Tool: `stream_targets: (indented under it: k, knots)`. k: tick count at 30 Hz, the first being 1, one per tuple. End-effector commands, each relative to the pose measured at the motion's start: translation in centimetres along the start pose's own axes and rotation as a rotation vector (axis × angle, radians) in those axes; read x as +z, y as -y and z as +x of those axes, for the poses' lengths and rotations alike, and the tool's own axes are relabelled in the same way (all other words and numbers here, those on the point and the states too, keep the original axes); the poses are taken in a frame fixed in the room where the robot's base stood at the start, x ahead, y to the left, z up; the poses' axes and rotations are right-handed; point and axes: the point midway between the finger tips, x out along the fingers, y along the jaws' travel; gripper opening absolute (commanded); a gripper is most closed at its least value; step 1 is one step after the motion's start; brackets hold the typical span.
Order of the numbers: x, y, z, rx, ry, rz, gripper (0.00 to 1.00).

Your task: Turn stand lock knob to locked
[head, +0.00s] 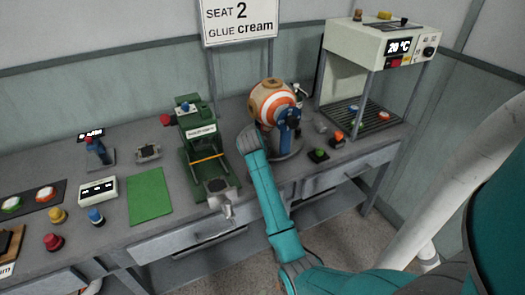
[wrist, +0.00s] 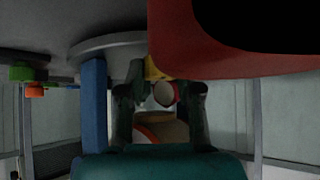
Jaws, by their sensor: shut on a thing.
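The orange and white ball (head: 272,101) sits on the blue stand (head: 289,138) near the back of the bench. My gripper reaches the left side of this stand; its fingertips are hidden in the head view. In the wrist view my gripper (wrist: 160,90) has its two dark fingers closed around a small round knob (wrist: 163,95) with a pale face and reddish rim, which appears to be the stand lock knob. The blue post (wrist: 95,105) stands left of the fingers. Any lock marking is hidden, so the knob's setting cannot be told.
A green press (head: 203,140) stands left of the stand. A white cabinet (head: 375,50) with a temperature display is at the right. A large red shape (wrist: 230,60) blocks the wrist view's upper right.

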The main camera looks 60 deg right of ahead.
Motion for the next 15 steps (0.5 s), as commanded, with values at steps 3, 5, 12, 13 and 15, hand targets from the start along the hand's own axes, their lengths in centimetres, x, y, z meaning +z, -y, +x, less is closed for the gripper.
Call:
stream_targets:
  k: [3,5,12,13,15]
  knots:
    - [0.05,0.32,0.0,0.077,0.002,0.074,0.0]
    - [0.02,0.38,0.02,0.118,0.002,0.115,0.0]
    - [-0.06,0.58,0.08,0.27,0.003,0.268,0.0]
    - [-0.08,0.6,0.09,0.288,0.002,0.284,0.0]
    - [-0.06,0.66,0.12,0.325,0.003,0.322,0.0]
